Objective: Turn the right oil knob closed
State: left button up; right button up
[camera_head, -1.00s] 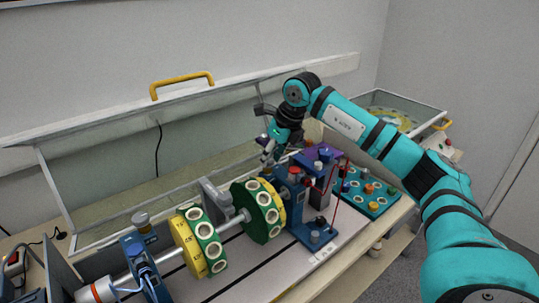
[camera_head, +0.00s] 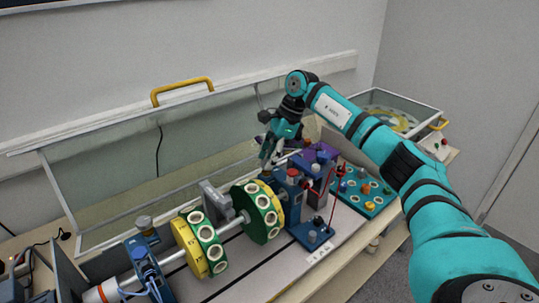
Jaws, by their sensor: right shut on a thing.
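My right gripper (camera_head: 267,157) reaches down from the back, its teal arm coming in from the right. Its fingers are shut at the top of the right blue bearing stand (camera_head: 291,197), on what appears to be the right oil knob; the fingers and wrist hide most of that knob. The matching left oil knob (camera_head: 144,223) is a metal cap on top of the left blue stand (camera_head: 152,265), clear of my gripper. My left gripper is not in view.
A shaft with two green-and-yellow discs (camera_head: 258,213) runs between the stands. A clear hinged cover with a yellow handle (camera_head: 182,88) stands open behind. A teal board (camera_head: 366,197) with several coloured knobs lies to the right, and red leads (camera_head: 333,199) hang beside the right stand.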

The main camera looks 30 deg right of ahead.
jog(key=shift+r+n, duration=0.1)
jog(key=shift+n, duration=0.3)
jog(key=o, duration=1.2)
jog(key=shift+c, duration=0.2)
jog(key=v, duration=1.2)
jog(key=shift+w+d, duration=0.15)
